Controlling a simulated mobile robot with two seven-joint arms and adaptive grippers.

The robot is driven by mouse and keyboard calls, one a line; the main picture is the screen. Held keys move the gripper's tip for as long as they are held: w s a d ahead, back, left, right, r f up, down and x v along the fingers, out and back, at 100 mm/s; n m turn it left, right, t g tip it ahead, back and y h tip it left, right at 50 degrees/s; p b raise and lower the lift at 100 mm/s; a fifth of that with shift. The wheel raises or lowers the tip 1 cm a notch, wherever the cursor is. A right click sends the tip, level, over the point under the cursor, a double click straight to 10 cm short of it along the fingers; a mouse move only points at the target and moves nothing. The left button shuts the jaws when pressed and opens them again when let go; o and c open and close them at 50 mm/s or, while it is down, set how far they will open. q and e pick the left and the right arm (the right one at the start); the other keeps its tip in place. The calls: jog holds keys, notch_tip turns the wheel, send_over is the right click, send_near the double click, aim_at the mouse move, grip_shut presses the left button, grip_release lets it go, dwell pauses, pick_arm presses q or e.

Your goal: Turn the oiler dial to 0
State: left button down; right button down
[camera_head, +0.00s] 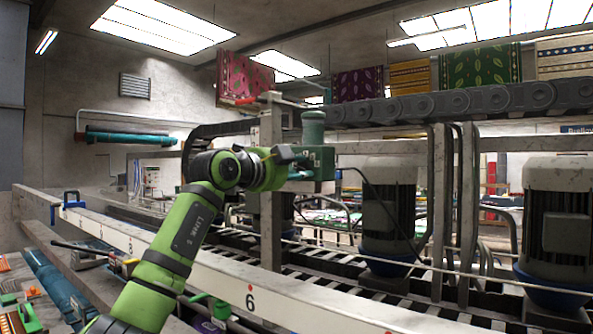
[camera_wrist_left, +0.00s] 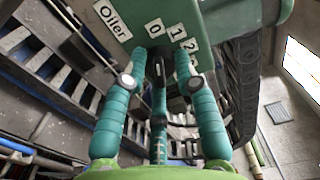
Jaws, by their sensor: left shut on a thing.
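The oiler is a dark green box (camera_head: 322,165) with a green cylinder on top, right of the post in the head view. Its panel in the left wrist view carries an "Oiler" label (camera_wrist_left: 109,15) and number labels 0 (camera_wrist_left: 155,28), 1 (camera_wrist_left: 177,33) and 2 (camera_wrist_left: 190,45). My left gripper (camera_head: 288,163) is at the box's left side. In the left wrist view, its teal fingers (camera_wrist_left: 160,62) reach the panel just below the numbers and are shut around the dial there. The dial is mostly hidden by the fingers, and its setting cannot be read.
A long white rail (camera_head: 215,273) with numbers runs below my left arm. A grey post (camera_head: 270,190) stands just behind the gripper. Large grey motors (camera_head: 390,215) and the slatted conveyor lie to the right. Hanging rugs (camera_head: 480,66) are at the back.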

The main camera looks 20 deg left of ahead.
pick_arm(q)
jog(key=shift+r, duration=0.25)
jog(key=c, duration=0.9)
grip_release()
jog(key=shift+c, duration=0.2)
jog(key=shift+f, duration=0.15)
jog(key=shift+w, duration=0.1)
jog(key=v, duration=1.2)
